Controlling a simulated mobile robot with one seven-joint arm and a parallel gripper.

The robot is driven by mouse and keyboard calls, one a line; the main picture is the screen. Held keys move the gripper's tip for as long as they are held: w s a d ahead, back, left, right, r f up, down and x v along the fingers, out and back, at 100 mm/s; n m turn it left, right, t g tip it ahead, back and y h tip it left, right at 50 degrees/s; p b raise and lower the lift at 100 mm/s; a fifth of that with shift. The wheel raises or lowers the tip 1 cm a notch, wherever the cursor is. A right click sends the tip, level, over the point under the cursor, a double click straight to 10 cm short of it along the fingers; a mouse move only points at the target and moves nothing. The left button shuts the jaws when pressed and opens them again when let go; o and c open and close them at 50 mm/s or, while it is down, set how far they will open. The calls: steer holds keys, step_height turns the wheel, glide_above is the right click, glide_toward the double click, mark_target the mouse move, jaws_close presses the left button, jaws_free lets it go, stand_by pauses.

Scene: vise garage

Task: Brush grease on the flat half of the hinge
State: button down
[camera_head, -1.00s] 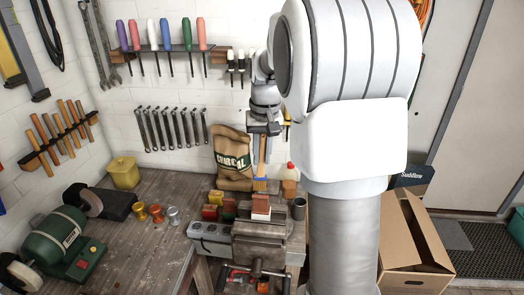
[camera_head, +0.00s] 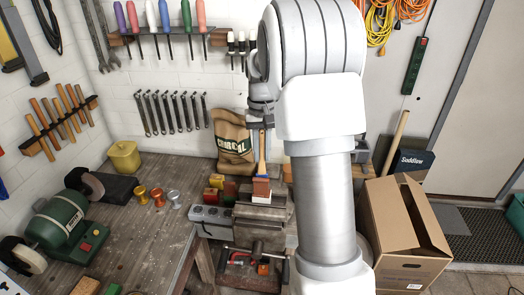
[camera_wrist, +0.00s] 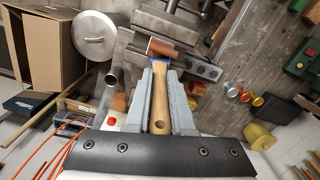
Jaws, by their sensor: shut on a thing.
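My gripper (camera_wrist: 158,75) is shut on the wooden handle (camera_wrist: 160,108) of a brush. In the wrist view, the handle runs between the grey fingers to a blue band and a reddish-brown head (camera_wrist: 165,49) with a pale edge. In the head view, the brush (camera_head: 262,158) hangs head down over the grey vise (camera_head: 258,222). Its reddish-brown end has white at the bottom; whether it touches anything there is unclear. I cannot make out the hinge; it may be hidden behind the brush head.
Small coloured blocks (camera_head: 217,182) sit left of the brush. A charcoal bag (camera_head: 233,140) stands behind. An open cardboard box (camera_head: 405,235) stands at right on the floor.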

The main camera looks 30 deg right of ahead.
steer(key=shift+f+b, duration=0.5)
steer(key=shift+f, duration=0.3)
stand_by(0.5)
steer(key=shift+s+d+r, duration=0.1)
steer(key=shift+s+d, duration=0.05)
steer(key=shift+s+d, duration=0.1)
steer(key=shift+d, duration=0.1)
steer(key=shift+a, duration=0.15)
steer(key=shift+w+a, duration=0.45)
steer(key=shift+a, duration=0.1)
steer(key=shift+d, duration=0.1)
